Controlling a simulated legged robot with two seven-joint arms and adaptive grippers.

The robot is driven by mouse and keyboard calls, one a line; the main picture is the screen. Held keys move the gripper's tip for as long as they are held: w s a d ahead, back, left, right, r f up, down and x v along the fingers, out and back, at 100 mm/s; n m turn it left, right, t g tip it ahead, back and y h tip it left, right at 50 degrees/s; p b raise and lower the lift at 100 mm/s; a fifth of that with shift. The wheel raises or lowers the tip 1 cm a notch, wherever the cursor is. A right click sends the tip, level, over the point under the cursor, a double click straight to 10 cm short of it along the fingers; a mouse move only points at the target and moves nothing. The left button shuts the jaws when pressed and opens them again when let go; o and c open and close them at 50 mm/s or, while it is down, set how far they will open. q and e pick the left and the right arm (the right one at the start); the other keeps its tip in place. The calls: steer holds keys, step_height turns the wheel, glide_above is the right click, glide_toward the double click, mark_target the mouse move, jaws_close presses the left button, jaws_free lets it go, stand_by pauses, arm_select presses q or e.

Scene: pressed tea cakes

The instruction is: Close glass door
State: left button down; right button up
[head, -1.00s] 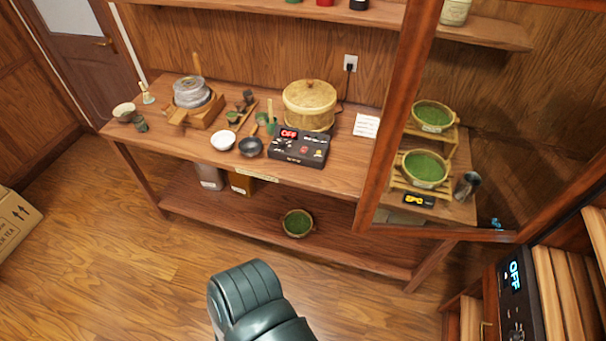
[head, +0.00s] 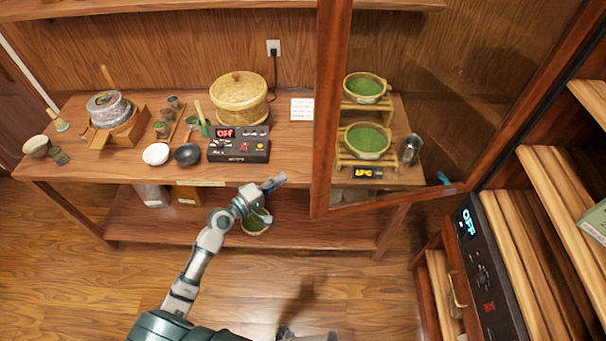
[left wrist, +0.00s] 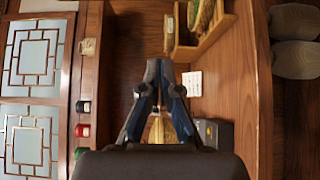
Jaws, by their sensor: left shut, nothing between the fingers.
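The glass door (head: 327,120) is a wood-framed pane standing open at the right of the head view. Its free edge is the upright bar, and the tea bench shows through the glass. It joins the wooden cabinet side (head: 470,240) at the right. My left gripper (head: 277,182) is shut and empty, in front of the bench edge. It is left of the door's lower corner and looks apart from it. In the left wrist view the closed fingers (left wrist: 160,66) point at the bench and shelf, with nothing between them.
The cabinet has slatted shelves (head: 540,190) and a control panel (head: 485,270). Floor before the bench is open.

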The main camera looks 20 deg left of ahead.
arm_select(q)
steer(key=w+d+p, duration=0.3)
steer(key=w+d, duration=0.2)
steer(key=d, duration=0.2)
steer(key=shift+w+d+r+p, duration=0.15)
steer(key=shift+w+d+p, duration=0.05)
steer(key=shift+d+p, duration=0.2)
steer(key=shift+a, duration=0.2)
